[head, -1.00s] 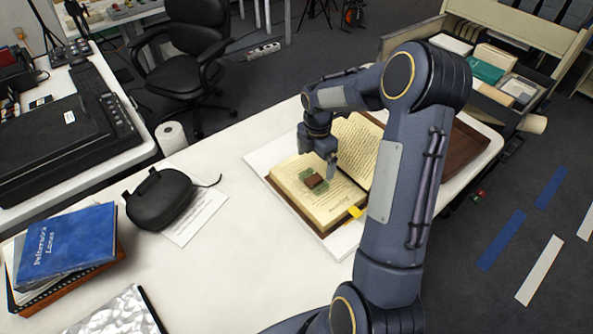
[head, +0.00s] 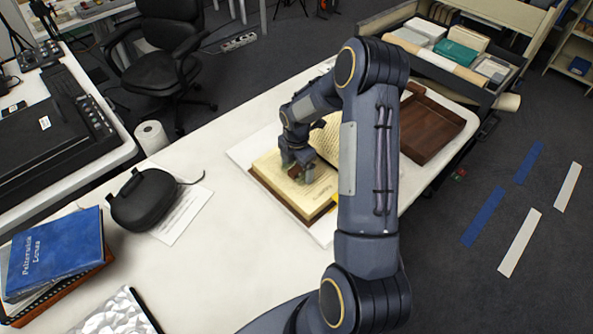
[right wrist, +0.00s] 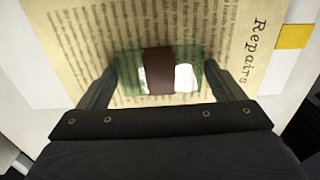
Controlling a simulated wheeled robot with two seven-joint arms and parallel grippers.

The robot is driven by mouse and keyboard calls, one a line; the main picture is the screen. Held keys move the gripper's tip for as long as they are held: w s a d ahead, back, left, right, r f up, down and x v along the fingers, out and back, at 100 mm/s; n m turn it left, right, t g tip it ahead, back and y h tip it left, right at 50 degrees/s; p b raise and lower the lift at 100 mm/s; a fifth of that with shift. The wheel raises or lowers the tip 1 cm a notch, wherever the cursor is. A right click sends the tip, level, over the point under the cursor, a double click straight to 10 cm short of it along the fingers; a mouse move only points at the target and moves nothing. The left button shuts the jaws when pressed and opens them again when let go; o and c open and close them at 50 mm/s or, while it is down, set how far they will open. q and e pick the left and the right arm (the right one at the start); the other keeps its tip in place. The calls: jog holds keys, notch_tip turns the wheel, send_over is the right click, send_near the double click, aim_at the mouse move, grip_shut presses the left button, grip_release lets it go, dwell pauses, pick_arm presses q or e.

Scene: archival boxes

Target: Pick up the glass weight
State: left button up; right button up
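The glass weight is a green glass block with a dark brown band around its middle. It lies on the printed page of the open book (head: 320,192); in the right wrist view the weight (right wrist: 158,72) is at the centre. My right gripper (head: 297,172) is down at the weight. In the right wrist view its two fingers (right wrist: 160,75) are spread, one at each end of the glass. Whether they touch it I cannot tell. In the head view the gripper mostly hides the weight. My left gripper is not in view.
The book lies on a white sheet on the white table (head: 215,240). A brown tray (head: 432,130) is behind my right arm. A black case (head: 150,198) and a blue book (head: 52,252) are at the left. The table's front middle is clear.

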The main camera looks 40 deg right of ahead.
jog(key=c, duration=0.8)
jog(key=shift+o, duration=0.2)
jog(key=shift+r, duration=0.1)
